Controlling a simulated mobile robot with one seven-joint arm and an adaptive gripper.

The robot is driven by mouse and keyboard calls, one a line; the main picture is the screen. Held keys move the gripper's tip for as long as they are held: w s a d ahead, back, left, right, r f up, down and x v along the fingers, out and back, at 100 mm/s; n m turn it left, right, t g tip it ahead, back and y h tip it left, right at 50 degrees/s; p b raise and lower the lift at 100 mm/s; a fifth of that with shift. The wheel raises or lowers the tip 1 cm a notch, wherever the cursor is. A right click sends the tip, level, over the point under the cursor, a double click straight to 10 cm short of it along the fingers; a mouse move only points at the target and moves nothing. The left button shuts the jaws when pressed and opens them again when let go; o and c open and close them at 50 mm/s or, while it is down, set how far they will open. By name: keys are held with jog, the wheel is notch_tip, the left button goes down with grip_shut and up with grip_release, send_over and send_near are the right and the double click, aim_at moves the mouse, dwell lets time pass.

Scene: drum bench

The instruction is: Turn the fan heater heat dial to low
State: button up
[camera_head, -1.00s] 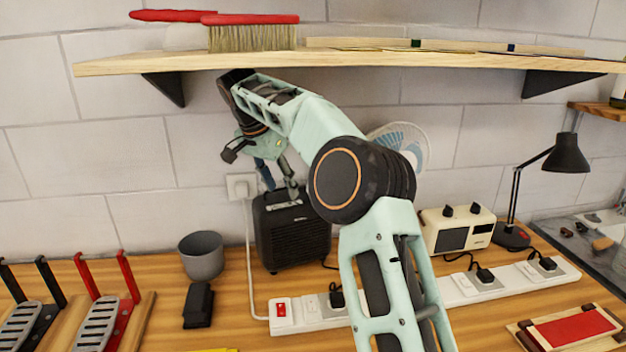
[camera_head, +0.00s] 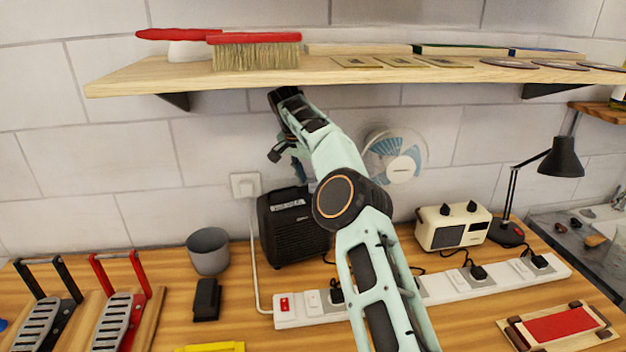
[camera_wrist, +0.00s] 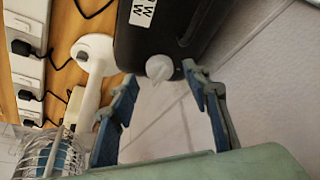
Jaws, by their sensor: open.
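The black fan heater (camera_head: 290,232) stands on the bench against the wall in the head view. In the wrist view its dark body (camera_wrist: 165,35) fills the top middle, with a white label. A pale grey-white heat dial (camera_wrist: 159,68) sticks out from its edge. My gripper (camera_wrist: 160,73) is open, its two blue fingers apart, with the dial appearing between the fingertips. I cannot tell whether either finger touches it. In the head view my arm hides most of the gripper and the dial. The dial's setting is not readable.
A wall shelf (camera_head: 130,84) with brushes hangs above my arm. A desk fan (camera_head: 397,160) and cream radio-like box (camera_head: 452,226) stand to the right. A power strip (camera_head: 440,289) runs along the front. A grey cup (camera_head: 208,250) stands left of the heater.

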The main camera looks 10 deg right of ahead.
jog(key=shift+x, duration=0.85)
jog(key=shift+c, duration=0.4)
jog(key=c, duration=1.1)
